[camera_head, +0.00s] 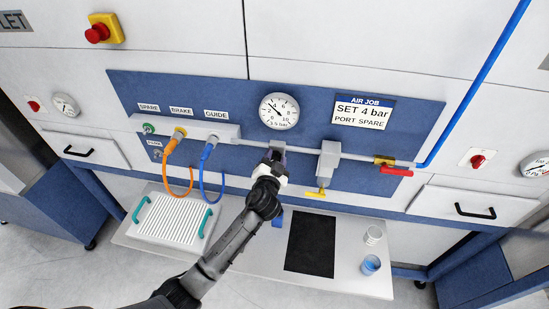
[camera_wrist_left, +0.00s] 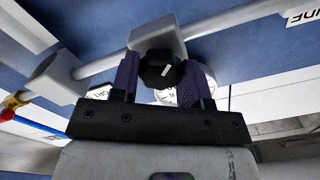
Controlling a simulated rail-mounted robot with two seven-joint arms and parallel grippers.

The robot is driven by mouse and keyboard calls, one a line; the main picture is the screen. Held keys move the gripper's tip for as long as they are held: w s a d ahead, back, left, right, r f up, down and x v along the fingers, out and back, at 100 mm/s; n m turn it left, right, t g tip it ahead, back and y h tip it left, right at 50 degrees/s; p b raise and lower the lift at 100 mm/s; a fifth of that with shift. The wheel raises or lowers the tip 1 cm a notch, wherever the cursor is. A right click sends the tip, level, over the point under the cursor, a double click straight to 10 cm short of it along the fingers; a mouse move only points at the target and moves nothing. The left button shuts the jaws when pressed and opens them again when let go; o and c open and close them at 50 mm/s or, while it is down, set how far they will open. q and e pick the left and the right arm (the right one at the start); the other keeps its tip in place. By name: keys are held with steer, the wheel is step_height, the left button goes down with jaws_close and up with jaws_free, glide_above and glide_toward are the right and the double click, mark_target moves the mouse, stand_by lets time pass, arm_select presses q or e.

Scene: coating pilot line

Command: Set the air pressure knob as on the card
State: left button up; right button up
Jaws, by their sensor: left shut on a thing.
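The card (camera_head: 363,111) on the blue panel reads "AIR JOB, SET 4 bar, PORT SPARE". The round white pressure gauge (camera_head: 279,110) is left of it; its exact reading is too small to tell. My left gripper (camera_head: 275,158) is at the regulator on the pipe just below the gauge. In the left wrist view, the black air pressure knob (camera_wrist_left: 160,70) with a white mark sits between the two purple fingers of my left gripper (camera_wrist_left: 161,82), which is shut on it. In the head view the gripper hides the knob. My right gripper is not in view.
Ports labelled spare, brake and guide are at left, with an orange hose (camera_head: 168,176) and a blue hose (camera_head: 204,180).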

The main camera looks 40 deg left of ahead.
arm_select(q)
steer(key=m+p, duration=0.1)
steer(key=m, duration=0.4)
steer(key=shift+p, duration=0.3)
steer(key=shift+m+p, duration=0.5)
steer(key=shift+m, duration=1.2)
steer(key=o, duration=0.9)
steer(key=shift+b+v, duration=1.4)
steer(key=shift+v, duration=5.5)
